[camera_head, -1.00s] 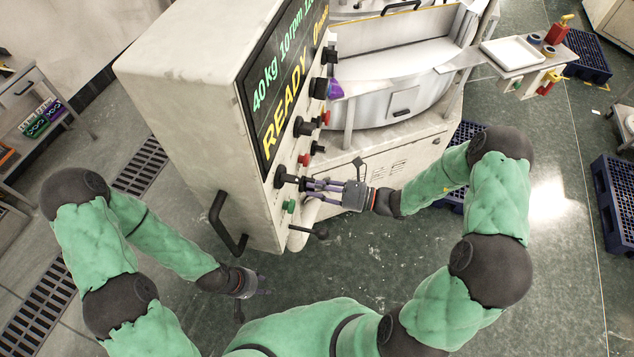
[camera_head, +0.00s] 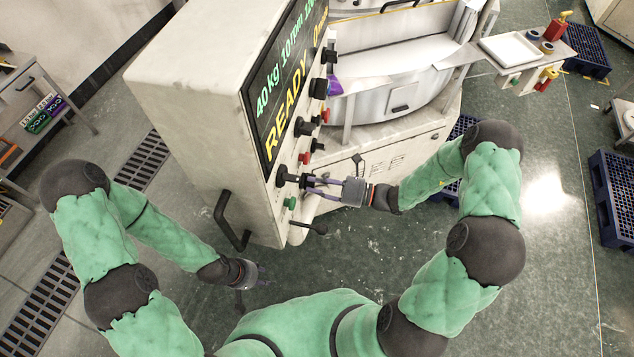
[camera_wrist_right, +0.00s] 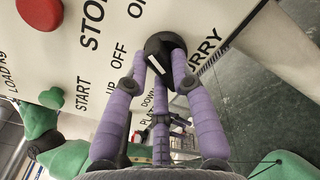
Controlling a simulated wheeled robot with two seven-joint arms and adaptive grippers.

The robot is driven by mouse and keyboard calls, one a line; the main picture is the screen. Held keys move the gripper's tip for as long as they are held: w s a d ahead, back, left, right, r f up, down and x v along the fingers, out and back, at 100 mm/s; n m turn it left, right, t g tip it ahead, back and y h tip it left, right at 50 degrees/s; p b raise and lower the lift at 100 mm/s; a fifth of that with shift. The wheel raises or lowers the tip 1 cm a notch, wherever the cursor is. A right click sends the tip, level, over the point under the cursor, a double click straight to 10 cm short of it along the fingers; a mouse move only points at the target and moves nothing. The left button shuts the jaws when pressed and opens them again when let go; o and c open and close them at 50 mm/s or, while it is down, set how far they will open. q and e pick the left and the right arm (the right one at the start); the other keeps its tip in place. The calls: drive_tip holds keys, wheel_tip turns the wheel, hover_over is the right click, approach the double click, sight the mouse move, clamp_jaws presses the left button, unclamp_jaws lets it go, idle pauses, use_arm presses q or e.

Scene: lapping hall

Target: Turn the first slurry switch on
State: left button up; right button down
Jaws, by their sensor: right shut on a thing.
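The slurry switch is a black knob (camera_wrist_right: 158,44) with a white pointer mark, on the pale panel by lettering ending in "URRY". In the right wrist view, "OFF" and "ON" are printed near it. My right gripper (camera_wrist_right: 166,68) is shut on this knob, its purple fingers on both sides and partly covering it. In the head view, the knob (camera_head: 281,177) is low on the control panel, with my right gripper (camera_head: 306,183) reaching it from the right. My left gripper (camera_head: 266,275) hangs low, away from the panel; its finger opening is too small to judge.
The control cabinet (camera_head: 185,90) has a lit READY display (camera_head: 285,115). Other black knobs, a red button (camera_head: 304,158) and a green button (camera_head: 291,203) crowd the panel. A black handle (camera_head: 227,220) projects from the cabinet's lower side.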

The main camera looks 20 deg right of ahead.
drive_tip(key=c, duration=1)
unclamp_jaws()
drive_tip(key=shift+c, duration=0.2)
drive_tip(key=v, duration=1.2)
drive_tip(key=shift+f, duration=0.15)
